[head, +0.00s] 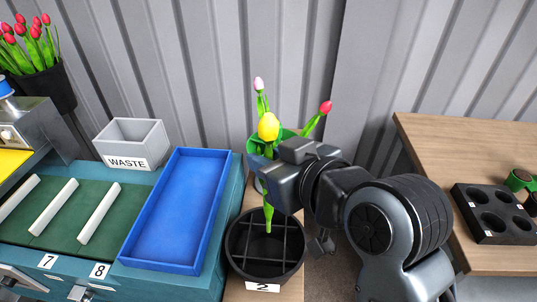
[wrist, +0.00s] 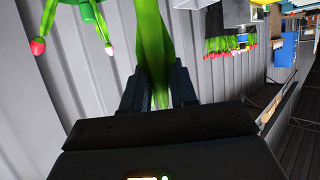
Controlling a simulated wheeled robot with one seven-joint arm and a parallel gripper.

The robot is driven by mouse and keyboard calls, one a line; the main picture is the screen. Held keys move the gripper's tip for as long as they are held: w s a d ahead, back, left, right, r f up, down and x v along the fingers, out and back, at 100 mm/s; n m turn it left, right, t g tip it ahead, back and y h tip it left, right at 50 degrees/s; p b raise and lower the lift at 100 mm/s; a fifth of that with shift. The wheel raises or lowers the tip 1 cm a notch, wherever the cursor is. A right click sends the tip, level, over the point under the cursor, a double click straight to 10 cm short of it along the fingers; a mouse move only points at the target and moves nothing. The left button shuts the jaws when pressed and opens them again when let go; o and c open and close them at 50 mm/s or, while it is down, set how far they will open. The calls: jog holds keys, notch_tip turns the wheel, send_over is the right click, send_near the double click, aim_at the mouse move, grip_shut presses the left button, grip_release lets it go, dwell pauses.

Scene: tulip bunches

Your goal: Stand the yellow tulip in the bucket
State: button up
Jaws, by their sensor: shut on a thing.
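The yellow tulip (head: 268,127) is upright, its yellow head at the top and its green stem end over the opening of the black bucket (head: 238,262) marked 2. I cannot tell whether the stem end is above the rim or just inside. Dividers split the bucket into compartments. My gripper (head: 270,182) is shut on the tulip's stem, above the bucket. In the wrist view, my gripper's fingers (wrist: 159,88) close around the green stem (wrist: 152,45); the yellow head is out of that view.
Behind the tulip, a green-lined container holds a pink tulip (head: 258,84) and a red tulip (head: 325,107). A blue tray (head: 178,208) and a grey WASTE bin (head: 132,145) stand left. A wooden table (head: 440,140) with a black pot tray (head: 490,232) is at right.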

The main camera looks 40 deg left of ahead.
aim_at(272, 220)
jog(key=shift+f+b, duration=5.35)
jog(key=shift+f, duration=2.4)
jog(key=o, duration=0.9)
jog(key=r+p+v, duration=0.1)
jog(key=p+v, duration=0.3)
jog(key=v, duration=0.6)
jog(key=shift+a+r, duration=0.35)
jog(key=shift+a, duration=0.05)
jog(key=shift+w, duration=0.15)
jog(key=shift+r, duration=0.1)
